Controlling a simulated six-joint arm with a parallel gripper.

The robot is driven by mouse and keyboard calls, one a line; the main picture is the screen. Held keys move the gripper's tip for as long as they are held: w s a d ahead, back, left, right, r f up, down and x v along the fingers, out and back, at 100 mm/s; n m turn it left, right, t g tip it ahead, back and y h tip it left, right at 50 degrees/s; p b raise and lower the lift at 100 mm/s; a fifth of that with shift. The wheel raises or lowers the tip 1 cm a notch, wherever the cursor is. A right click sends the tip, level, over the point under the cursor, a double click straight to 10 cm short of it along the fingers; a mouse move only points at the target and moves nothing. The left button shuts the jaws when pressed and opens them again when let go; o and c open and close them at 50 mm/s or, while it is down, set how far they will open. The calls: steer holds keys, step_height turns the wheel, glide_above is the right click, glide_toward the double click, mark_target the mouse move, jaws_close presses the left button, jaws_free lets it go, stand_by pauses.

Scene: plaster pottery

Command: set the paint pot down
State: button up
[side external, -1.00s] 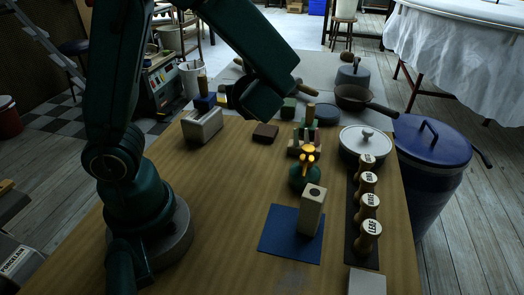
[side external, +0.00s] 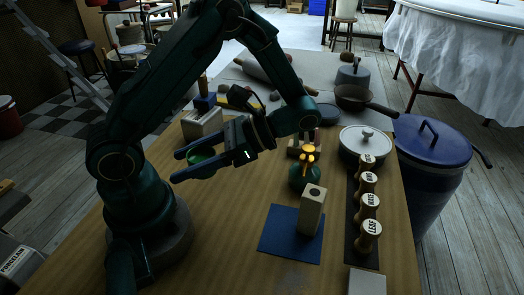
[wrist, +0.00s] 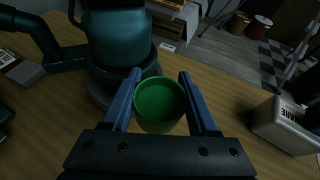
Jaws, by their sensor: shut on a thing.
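The paint pot (side external: 205,158) is a small green cup, held between the fingers of my gripper (side external: 186,163) over the left part of the wooden table. In the wrist view the green pot (wrist: 160,103) sits between the two blue fingers (wrist: 162,95), its round open top showing and its inside green. My gripper reaches sideways and is shut on the pot's sides. The pot looks about upright. Whether its base touches the table cannot be told; the fingers and the angle hide it.
A pale block (side external: 202,123) stands behind the gripper; it also shows at right in the wrist view (wrist: 283,122). A blue mat (side external: 283,247) carries a beige block (side external: 311,210), near a green vessel (side external: 302,178). Labelled stamps (side external: 368,205) line the right. The front left tabletop is clear.

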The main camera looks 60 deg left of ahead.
steer(key=w+d+r+n+t+h, duration=0.3)
steer(key=w+d+n+h, duration=0.1)
steer(key=d+n+h, duration=0.35)
steer(key=w+d+r+n+t+h, duration=0.2)
steer(key=w+d+r+n+h, duration=0.2)
steer(key=d+n+h, duration=0.4)
steer(key=shift+n+h, duration=0.25)
steer(key=shift+h, duration=0.5)
steer(key=s+d+f, duration=0.2)
steer(key=d+f, duration=0.1)
steer(key=f, duration=0.1)
steer(key=s+d+f, duration=0.2)
steer(key=f, duration=0.2)
steer(key=s+d+f, duration=0.2)
steer(key=d+f, duration=0.1)
steer(key=f, duration=0.1)
steer(key=shift+d+f, duration=0.25)
steer(key=shift+d, duration=0.05)
steer(key=shift+f, duration=2.05)
steer(key=o, duration=1.1)
steer(key=shift+f, duration=0.1)
